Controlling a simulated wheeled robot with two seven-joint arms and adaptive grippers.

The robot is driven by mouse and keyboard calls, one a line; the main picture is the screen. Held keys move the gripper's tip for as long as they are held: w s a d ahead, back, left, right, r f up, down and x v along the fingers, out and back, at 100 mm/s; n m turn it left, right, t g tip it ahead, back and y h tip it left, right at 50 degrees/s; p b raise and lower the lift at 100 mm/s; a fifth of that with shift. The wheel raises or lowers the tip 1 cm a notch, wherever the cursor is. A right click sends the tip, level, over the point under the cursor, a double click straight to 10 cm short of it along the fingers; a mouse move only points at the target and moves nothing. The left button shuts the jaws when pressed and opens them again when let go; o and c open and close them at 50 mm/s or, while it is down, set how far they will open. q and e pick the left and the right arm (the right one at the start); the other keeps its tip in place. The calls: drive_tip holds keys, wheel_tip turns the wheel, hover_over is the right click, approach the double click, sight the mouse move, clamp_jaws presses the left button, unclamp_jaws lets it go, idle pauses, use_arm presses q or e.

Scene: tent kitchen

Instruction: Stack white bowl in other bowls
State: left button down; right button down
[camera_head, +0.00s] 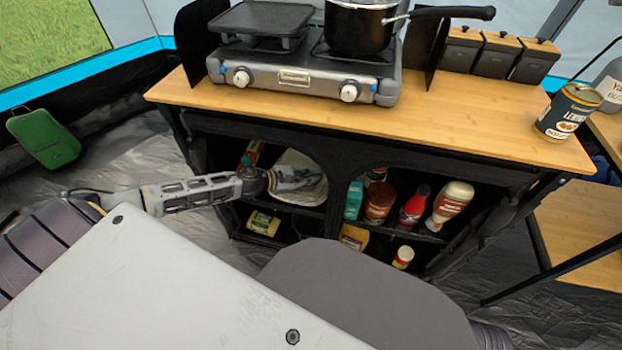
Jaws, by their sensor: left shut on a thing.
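A white bowl (293,159) is in the upper left opening of the black shelf unit (336,165), under the wooden counter. It appears tilted, its pale face toward me. My left gripper (308,180) reaches into that opening from the left and is shut on the bowl, covering part of it. I cannot make out separate other bowls; the opening's inside is dark and partly hidden by my arm. My right gripper is not in view.
The wooden counter (470,110) carries a camping stove (300,80) with a black pot (358,28), and a can (568,112) near its right edge. Bottles and jars, including a red-brown jar (379,202), fill the right opening. A green bag (45,139) lies at left.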

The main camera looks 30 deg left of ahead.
use_arm(q)
drive_tip(key=c, duration=1.6)
unclamp_jaws()
drive_tip(key=shift+c, duration=0.2)
drive_tip(key=shift+s, duration=0.2)
